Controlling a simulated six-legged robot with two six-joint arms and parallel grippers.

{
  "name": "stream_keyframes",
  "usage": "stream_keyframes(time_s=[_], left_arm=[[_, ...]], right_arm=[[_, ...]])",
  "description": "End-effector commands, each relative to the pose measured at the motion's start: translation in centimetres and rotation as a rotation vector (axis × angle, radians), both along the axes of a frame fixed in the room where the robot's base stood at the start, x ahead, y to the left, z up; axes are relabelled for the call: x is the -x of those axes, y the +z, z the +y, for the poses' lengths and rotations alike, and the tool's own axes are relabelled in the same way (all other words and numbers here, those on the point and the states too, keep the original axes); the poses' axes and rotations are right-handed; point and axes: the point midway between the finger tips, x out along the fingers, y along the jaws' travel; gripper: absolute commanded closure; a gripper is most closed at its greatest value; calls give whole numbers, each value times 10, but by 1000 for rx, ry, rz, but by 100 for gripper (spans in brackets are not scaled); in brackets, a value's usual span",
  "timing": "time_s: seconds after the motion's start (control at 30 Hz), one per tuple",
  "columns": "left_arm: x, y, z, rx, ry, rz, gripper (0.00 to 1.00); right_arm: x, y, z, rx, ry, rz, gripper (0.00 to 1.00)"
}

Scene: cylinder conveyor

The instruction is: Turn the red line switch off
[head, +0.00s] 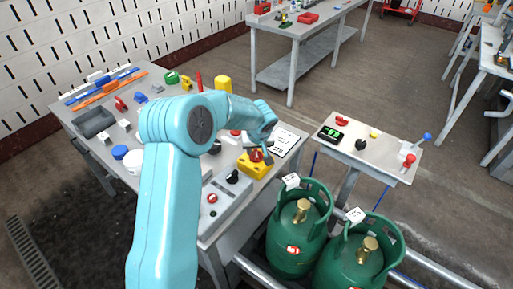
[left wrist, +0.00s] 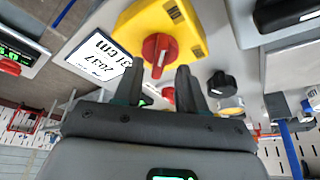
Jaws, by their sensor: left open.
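The red line switch appears to be the red rotary knob (left wrist: 160,50) on a yellow box (left wrist: 190,22) in the left wrist view. In the head view the yellow box (head: 250,168) stands near the right edge of the cluttered bench, its red knob (head: 256,155) on top. My left gripper (left wrist: 159,78) is open and empty. Its two dark fingertips point at the knob, one on either side, and the knob shows just beyond them; I cannot tell if they touch it. In the head view my left gripper (head: 267,156) is small and close beside the knob. My right gripper is out of view.
A white printed card (head: 285,142) lies beside the box. A black knob (head: 233,177) is on a grey panel nearby. Green gas cylinders (head: 299,225) stand in front. A small table (head: 390,165) at the right has a green display (head: 331,133) and red and blue levers.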

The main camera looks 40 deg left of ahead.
Motion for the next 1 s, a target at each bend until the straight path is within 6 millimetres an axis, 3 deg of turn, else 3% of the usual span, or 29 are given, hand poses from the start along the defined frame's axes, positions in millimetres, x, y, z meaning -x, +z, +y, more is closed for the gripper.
stream_keyframes(time_s=[0.17,0.43,0.47,0.57,0.6,1.0], left_arm=[[-5,-14,4,0,-2,1,60],[-5,-15,5,0,-1,-1,60],[-5,-15,5,0,-1,-1,63],[-5,-15,5,0,-1,-1,95],[-5,-15,5,0,-1,0,100],[-5,-16,5,1,-50,-2,100]], right_arm=[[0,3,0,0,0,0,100],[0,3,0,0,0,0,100],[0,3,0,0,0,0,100],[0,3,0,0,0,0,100],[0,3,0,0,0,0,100],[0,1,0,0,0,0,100]])
